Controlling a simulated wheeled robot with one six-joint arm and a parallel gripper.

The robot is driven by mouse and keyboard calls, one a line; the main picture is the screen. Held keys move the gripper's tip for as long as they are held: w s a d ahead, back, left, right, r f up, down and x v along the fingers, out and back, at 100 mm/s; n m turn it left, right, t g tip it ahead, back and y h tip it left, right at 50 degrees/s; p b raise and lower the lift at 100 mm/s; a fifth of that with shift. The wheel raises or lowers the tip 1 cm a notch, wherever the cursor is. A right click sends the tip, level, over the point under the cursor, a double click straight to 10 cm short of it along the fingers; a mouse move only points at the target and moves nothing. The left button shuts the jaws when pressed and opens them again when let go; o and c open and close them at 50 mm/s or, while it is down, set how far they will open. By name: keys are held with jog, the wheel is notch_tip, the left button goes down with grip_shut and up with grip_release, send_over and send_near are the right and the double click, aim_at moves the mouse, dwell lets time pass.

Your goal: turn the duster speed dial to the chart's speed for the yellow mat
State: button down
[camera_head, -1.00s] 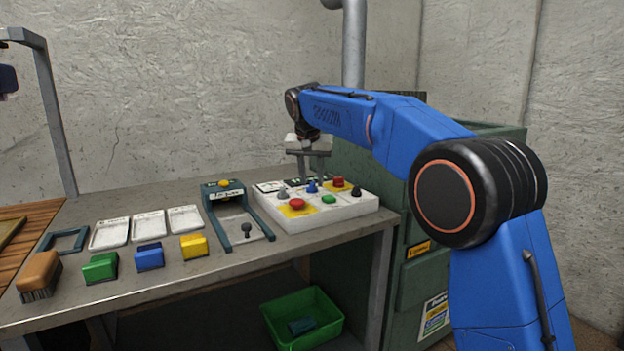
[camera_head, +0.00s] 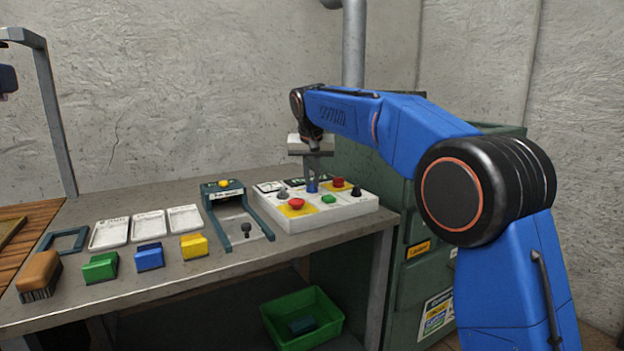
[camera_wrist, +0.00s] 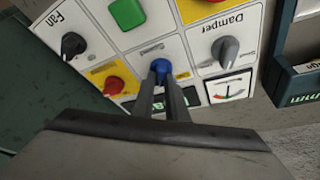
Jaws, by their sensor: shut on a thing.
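A white control panel (camera_head: 338,208) sits on the bench's right end. A blue dial (camera_wrist: 160,67) is in the panel's middle, and its top also shows in the head view (camera_head: 312,187). My gripper (camera_wrist: 163,82) points down with its fingers shut on the blue dial. The dial's label is too small to read. A coloured poster (camera_head: 436,314), perhaps the chart, is on the green cabinet; its text is unreadable here. I see no thing that is clearly a yellow mat.
Around the blue dial are a black Fan knob (camera_wrist: 72,45), a grey Damper knob (camera_wrist: 226,51), a green button (camera_wrist: 126,13) and red buttons. Left of the panel stands a teal frame device (camera_head: 238,213). Green, blue and yellow blocks (camera_head: 194,246) and a brush (camera_head: 38,273) line the bench front.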

jog(key=shift+d+n+g+y, duration=0.15)
jog(key=shift+n+y, duration=0.5)
jog(key=shift+n, duration=0.9)
jog(key=shift+a+n+g+y, duration=0.15)
jog(key=shift+n+y, duration=0.5)
jog(key=shift+n, duration=0.9)
jog(key=shift+d, duration=0.1)
jog(key=c, duration=1.8)
grip_release()
jog(key=shift+o, duration=0.2)
jog(key=shift+r, duration=0.15)
jog(key=v, duration=1.7)
